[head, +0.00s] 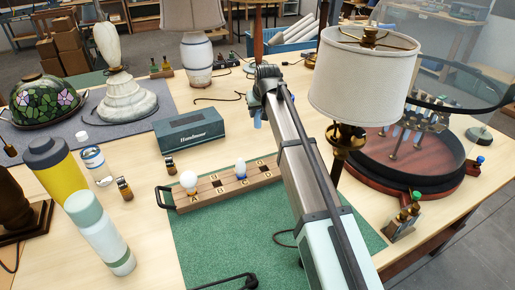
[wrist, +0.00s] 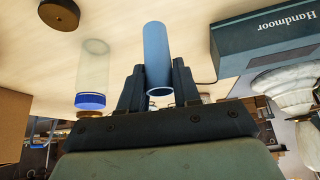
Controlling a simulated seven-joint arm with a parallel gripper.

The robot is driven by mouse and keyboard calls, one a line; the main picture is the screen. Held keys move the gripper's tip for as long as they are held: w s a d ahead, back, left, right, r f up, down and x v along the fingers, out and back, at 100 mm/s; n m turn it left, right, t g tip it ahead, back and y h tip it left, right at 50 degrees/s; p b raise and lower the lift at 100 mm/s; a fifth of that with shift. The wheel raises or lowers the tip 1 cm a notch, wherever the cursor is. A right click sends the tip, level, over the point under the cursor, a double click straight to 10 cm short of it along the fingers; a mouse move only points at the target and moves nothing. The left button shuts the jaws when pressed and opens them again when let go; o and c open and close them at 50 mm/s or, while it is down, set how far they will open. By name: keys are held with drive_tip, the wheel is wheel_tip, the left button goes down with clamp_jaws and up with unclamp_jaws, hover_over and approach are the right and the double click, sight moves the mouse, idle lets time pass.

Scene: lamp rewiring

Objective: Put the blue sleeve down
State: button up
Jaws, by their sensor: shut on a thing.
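The blue sleeve (wrist: 157,55) is a plain hollow tube held between the two fingers of my gripper (wrist: 158,88) in the wrist view. Its open end faces the camera. The fingers are shut on it. In the head view my gripper (head: 264,92) is at the far end of my arm, right of the teal box, above the back-middle of the table. A small blue patch (head: 257,122) below it looks like the sleeve, mostly hidden by the arm. I cannot tell whether the sleeve touches the table.
The teal Handmoor box (head: 189,130) stands left of my gripper. A lettered wooden rack (head: 222,186) with two bulbs sits nearer, by the green mat (head: 215,240). A shaded lamp (head: 362,85) stands close on the right. The wrist view shows a clear jar with a blue end (wrist: 92,75).

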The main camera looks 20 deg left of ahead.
drive_tip(key=shift+f, duration=5)
drive_tip(key=shift+f, duration=0.15)
drive_tip(key=o, duration=1)
drive_tip(key=v, duration=1.2)
drive_tip(key=shift+r, duration=0.2)
